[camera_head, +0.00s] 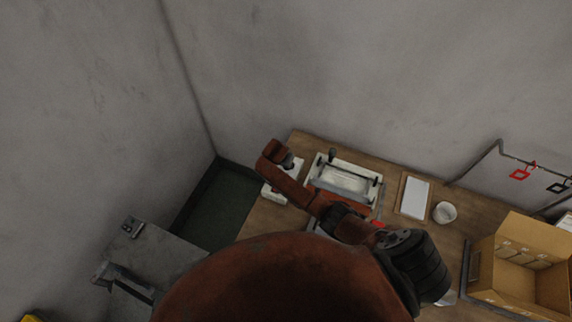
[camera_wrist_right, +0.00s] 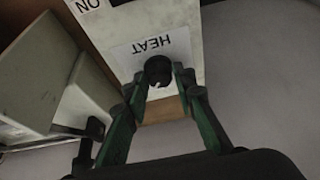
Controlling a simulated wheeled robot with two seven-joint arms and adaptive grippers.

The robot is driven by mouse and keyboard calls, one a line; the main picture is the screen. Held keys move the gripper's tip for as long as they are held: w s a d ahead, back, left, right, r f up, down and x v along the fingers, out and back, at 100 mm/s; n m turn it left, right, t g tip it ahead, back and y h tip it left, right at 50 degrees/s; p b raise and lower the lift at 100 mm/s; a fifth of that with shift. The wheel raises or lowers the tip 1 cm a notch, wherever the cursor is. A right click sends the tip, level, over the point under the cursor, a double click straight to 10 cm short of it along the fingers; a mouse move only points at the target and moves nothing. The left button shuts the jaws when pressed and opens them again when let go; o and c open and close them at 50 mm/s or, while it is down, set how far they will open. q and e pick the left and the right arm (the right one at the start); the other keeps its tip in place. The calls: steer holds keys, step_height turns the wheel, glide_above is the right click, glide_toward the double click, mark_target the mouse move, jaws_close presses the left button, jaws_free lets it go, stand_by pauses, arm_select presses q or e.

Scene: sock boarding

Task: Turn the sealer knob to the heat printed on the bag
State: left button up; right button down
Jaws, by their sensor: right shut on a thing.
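The sealer's control box (camera_wrist_right: 155,30) has a white label reading HEAT, upside down in the right wrist view. A round black knob (camera_wrist_right: 158,68) with a small white mark near its lower edge sits below that word. My right gripper (camera_wrist_right: 161,76) is shut on the knob, with a green finger on either side. In the head view the control box (camera_head: 272,194) stands left of the sealer (camera_head: 343,182), partly behind my right arm. No heat scale and no print on a bag can be read. My left gripper is not in view.
The wooden table (camera_head: 300,143) also bears a white sheet on a board (camera_head: 413,196), a white cup (camera_head: 444,212) and an open cardboard box (camera_head: 535,240) at the right. A grey stand (camera_head: 165,262) is at the left. A wall rises behind the table.

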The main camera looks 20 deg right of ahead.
steer(key=c, duration=1.6)
jaws_free()
steer(key=shift+r, duration=0.1)
steer(key=shift+a+r, duration=0.2)
steer(key=shift+r, duration=0.1)
steer(key=v, duration=1.1)
steer(key=shift+s, duration=0.2)
